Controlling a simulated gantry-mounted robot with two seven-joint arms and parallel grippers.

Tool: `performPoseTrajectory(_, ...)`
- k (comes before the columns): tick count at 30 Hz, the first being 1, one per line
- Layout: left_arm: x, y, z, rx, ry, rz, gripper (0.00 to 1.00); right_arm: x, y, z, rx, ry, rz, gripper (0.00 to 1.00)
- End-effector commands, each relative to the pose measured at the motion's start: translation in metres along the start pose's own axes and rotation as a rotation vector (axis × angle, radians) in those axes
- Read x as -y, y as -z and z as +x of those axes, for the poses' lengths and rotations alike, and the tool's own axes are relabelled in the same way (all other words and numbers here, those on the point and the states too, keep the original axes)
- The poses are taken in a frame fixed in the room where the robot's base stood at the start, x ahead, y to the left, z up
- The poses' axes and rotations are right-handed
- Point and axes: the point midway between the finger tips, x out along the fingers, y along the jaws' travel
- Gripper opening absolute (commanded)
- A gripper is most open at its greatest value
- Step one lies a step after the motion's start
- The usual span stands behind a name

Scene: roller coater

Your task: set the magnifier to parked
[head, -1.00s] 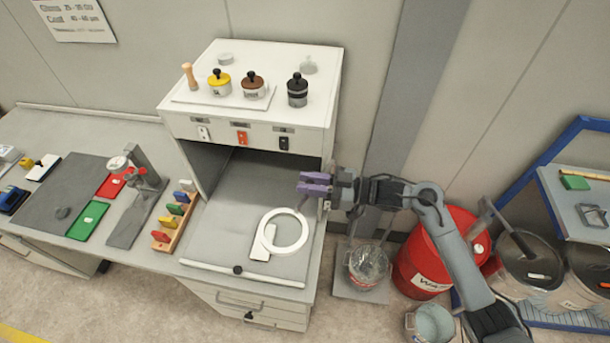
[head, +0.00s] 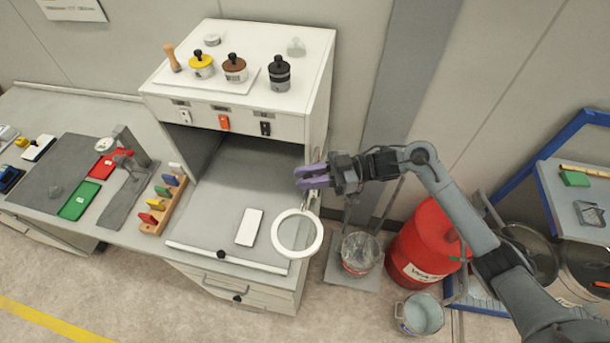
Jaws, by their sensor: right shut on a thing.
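The magnifier (head: 276,237) is a white ring with a clear lens on a jointed arm at the cabinet's right side. Its ring hangs over the right front edge of the grey work surface (head: 205,224), partly beyond it. My right gripper (head: 299,177), with purple fingers, is just above the ring, beside the cabinet's right wall. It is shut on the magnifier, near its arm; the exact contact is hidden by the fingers. My left gripper is not in view.
A white plate (head: 249,227) lies on the work surface left of the ring. The white cabinet (head: 318,75) carries several lidded pots. A rack of coloured pieces (head: 163,208) stands at left. A clear-lined bin (head: 361,252) and red drum (head: 428,240) stand on the floor at right.

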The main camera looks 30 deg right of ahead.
Motion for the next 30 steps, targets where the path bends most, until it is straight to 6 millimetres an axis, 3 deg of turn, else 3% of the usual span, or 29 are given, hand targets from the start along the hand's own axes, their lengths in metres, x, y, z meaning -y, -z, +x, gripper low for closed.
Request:
performPoseTrajectory(1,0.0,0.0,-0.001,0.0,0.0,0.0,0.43,0.001,0.008,0.001,-0.014,0.007,-0.012,0.0)
performPoseTrajectory(5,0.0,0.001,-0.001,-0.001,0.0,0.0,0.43,0.001,0.009,0.001,-0.014,0.007,-0.012,0.0)
performPoseTrajectory(6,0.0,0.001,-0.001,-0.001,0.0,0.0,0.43,0.001,0.009,0.001,-0.014,0.007,-0.012,0.28)
performPoseTrajectory(9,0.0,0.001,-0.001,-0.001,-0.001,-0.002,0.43,0.001,0.008,0.001,-0.013,0.006,-0.011,0.43)
performPoseTrajectory(21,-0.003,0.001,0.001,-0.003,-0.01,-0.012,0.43,0.0,0.002,-0.004,-0.006,0.003,-0.004,0.45)
performPoseTrajectory(30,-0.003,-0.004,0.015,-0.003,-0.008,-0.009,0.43,0.0,0.0,-0.046,-0.004,0.001,-0.006,0.45)
